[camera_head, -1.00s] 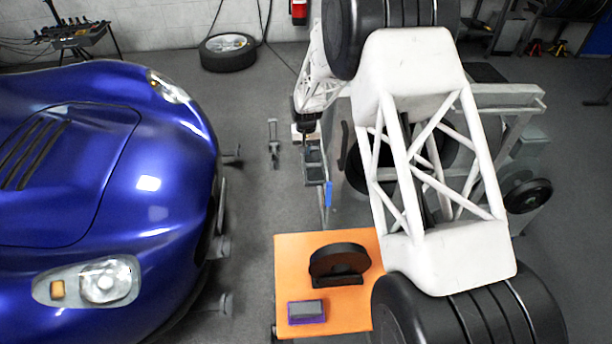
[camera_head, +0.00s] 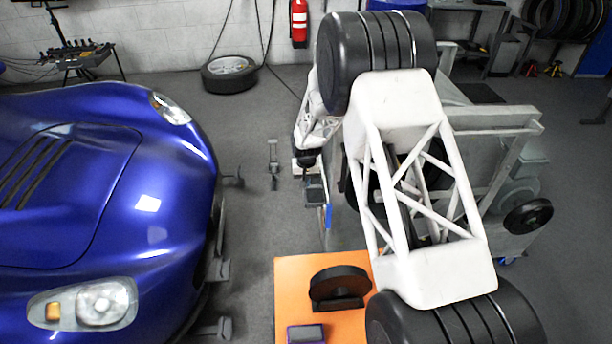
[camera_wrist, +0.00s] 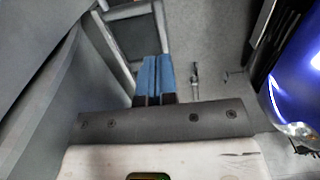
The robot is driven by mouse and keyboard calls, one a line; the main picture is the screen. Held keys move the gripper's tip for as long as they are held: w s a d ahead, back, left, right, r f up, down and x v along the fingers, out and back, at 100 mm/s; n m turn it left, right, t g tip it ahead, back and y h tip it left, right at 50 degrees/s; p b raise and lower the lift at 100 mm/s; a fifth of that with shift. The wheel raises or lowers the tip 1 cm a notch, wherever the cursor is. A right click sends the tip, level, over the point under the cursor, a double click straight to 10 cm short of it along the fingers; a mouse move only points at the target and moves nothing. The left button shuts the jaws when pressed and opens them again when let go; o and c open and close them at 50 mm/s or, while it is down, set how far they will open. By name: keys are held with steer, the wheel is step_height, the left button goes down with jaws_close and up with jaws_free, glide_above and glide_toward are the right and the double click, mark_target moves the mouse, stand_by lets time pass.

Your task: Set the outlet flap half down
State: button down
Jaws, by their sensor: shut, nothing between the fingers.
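My gripper (camera_wrist: 154,80) shows in the wrist view as two blue fingers side by side, shut and empty. In the head view a narrow blue piece (camera_head: 328,217) beside a small grey box-like part (camera_head: 315,190) may be its fingers; this is too small to tell. The wrist view has a dark panel in a pale grey frame (camera_wrist: 132,32) just beyond the fingers. I cannot tell whether this panel is the outlet flap, or whether the fingers touch it. The grey dynamometer (camera_head: 505,120) stands behind my white lattice arm, which hides much of it.
A blue car (camera_head: 100,190) fills the left; it also shows in the wrist view (camera_wrist: 297,85). An orange table (camera_head: 292,275) at the front carries a black rounded part (camera_head: 340,283) and a purple-rimmed tray (camera_head: 289,335). A loose wheel (camera_head: 229,74) lies by the back wall. Floor between is mostly clear.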

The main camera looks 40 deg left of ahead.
mark_target(306, 197)
steer(key=shift+f, duration=4.25)
steer(key=shift+f, duration=0.15)
steer(key=shift+s+a+f+t+h, duration=0.1)
steer(key=shift+f+t+h, duration=0.35)
steer(key=shift+f, duration=0.15)
steer(key=shift+s+a+f+t+h, duration=0.1)
steer(key=shift+f+t+h, duration=0.35)
steer(key=shift+f, duration=0.1)
steer(key=shift+r, duration=0.1)
steer(key=s+a+v, duration=0.2)
steer(key=v, duration=1.1)
steer(key=c, duration=1.8)
jaws_free()
